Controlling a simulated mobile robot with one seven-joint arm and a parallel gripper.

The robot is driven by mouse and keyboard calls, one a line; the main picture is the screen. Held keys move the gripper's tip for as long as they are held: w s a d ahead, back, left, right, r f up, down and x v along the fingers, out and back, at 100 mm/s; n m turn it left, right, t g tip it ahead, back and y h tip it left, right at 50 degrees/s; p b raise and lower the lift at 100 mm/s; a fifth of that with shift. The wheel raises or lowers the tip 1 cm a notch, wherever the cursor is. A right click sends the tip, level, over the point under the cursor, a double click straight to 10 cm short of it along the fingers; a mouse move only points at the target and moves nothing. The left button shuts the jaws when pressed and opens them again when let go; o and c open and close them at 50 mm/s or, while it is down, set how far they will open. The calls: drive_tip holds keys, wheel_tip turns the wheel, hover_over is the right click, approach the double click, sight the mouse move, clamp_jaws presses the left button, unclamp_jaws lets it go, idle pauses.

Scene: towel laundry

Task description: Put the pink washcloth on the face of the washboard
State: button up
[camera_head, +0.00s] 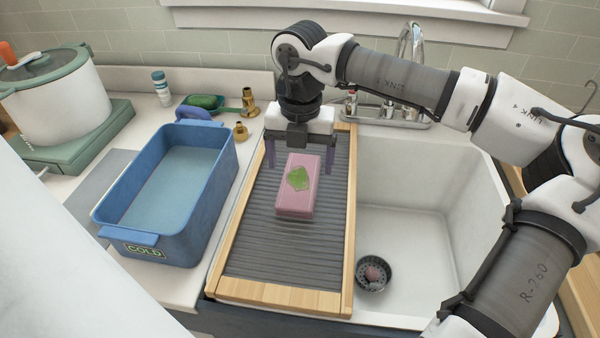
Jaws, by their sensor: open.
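The pink washcloth (294,204) is a folded block with a green patch on its top. It lies on the ribbed grey face of the washboard (275,260), in the upper middle part of the board. The washboard has a wooden frame and lies beside the sink basin. My gripper (298,170) is above the far end of the cloth with its fingers spread wide, one on each side of it. The fingers look apart from the cloth. Whether the fingertips touch the board cannot be told.
A blue tub (185,235) marked COLD, holding water, stands left of the washboard. The white sink (425,240) with a drain strainer (374,273) is on the right, with a faucet (410,60) behind. Brass fittings (248,102), a green item (205,102) and a pot (55,100) stand behind and left.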

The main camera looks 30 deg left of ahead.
sight(299, 179)
wheel_tip(299, 179, up, 8)
drive_tip(key=b, duration=0.1)
drive_tip(key=shift+s, duration=0.1)
idle(0.5)
